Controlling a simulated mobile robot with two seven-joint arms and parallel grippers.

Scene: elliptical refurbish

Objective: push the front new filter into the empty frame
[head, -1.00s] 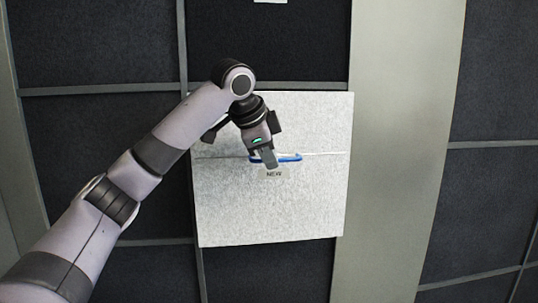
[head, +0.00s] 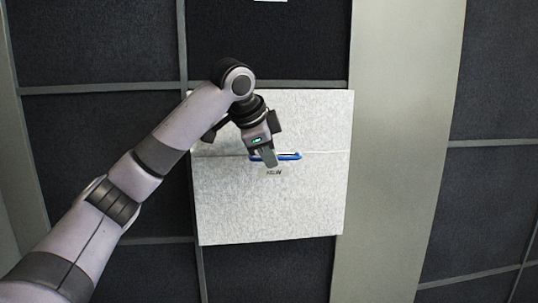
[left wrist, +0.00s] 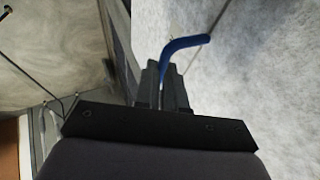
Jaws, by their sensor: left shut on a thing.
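The new filter (head: 310,205) is a white, fleecy square panel with a "NEW" label (head: 274,173) and a blue handle (head: 290,156) near its middle. My left gripper (head: 268,158) is shut on the blue handle, in front of the panel. In the left wrist view the fingers (left wrist: 163,85) close around the handle (left wrist: 185,43), with the white filter face (left wrist: 255,80) close on the right. The filter covers most of a grid opening, so the frame behind it is largely hidden. I cannot tell how deep the filter sits. My right gripper is not in view.
Dark filter panels (head: 85,45) in a grey grid surround the white one. A wide, pale vertical post (head: 395,130) stands just right of it. In the left wrist view a thin dark cable (left wrist: 28,75) shows at the left.

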